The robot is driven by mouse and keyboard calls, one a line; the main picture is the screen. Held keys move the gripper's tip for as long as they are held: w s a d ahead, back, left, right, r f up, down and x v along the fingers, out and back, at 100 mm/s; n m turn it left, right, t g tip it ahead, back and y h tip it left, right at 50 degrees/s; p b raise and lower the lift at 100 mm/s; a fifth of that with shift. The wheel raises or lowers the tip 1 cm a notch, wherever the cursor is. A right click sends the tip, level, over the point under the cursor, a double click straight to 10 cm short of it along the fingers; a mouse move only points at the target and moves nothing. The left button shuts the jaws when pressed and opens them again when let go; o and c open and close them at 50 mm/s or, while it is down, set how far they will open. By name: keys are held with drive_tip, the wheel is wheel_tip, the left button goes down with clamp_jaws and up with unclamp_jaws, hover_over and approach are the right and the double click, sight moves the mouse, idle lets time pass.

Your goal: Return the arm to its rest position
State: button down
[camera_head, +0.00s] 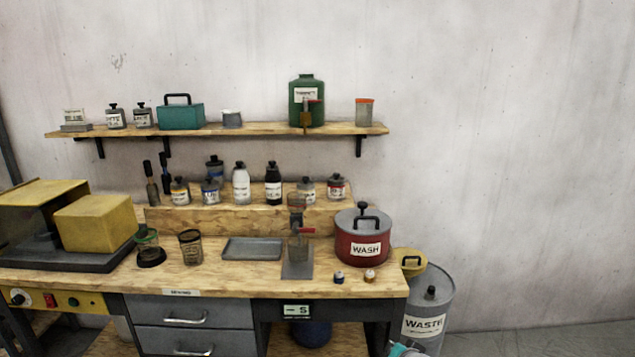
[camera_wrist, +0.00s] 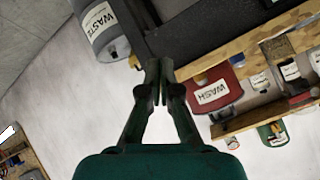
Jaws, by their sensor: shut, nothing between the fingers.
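My gripper (camera_wrist: 159,72) shows in the wrist view with its two fingers together and nothing between them. It is in the middle of that picture, with the grey drum labelled WASTE (camera_wrist: 108,30) to its left and the red pot labelled WASH (camera_wrist: 212,92) to its right. It is apart from both as far as I can tell. In the head view a small teal and grey part (camera_head: 405,349), likely of my arm, shows at the bottom edge in front of the WASTE drum (camera_head: 428,305).
The wooden workbench (camera_head: 215,282) holds the WASH pot (camera_head: 362,240), a grey tray (camera_head: 252,249), jars and a yellow machine (camera_head: 95,222). A wall shelf (camera_head: 265,129) carries bottles and a teal box (camera_head: 180,116). Right of the drum, the floor (camera_head: 540,343) looks clear.

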drive_tip(key=s+f+n+t, duration=0.1)
drive_tip(key=s+f, duration=0.3)
drive_tip(key=s, duration=0.5)
drive_tip(key=s+f+n, duration=0.1)
drive_tip(key=s+f, duration=0.3)
drive_tip(key=s, duration=0.5)
drive_tip(key=s+f+t, duration=0.1)
drive_tip(key=s+f, duration=0.4)
drive_tip(key=s, duration=0.5)
drive_tip(key=s+r+n+t, duration=0.1)
drive_tip(key=s+r, duration=0.5)
drive_tip(key=s, duration=0.7)
drive_tip(key=s+r+n+t, duration=0.1)
drive_tip(key=s+r+n, duration=0.1)
drive_tip(key=s+r, duration=0.5)
drive_tip(key=shift+s+r+n+h, duration=0.2)
drive_tip(key=shift+s+n+h, duration=0.15)
drive_tip(key=shift+s, duration=3.05)
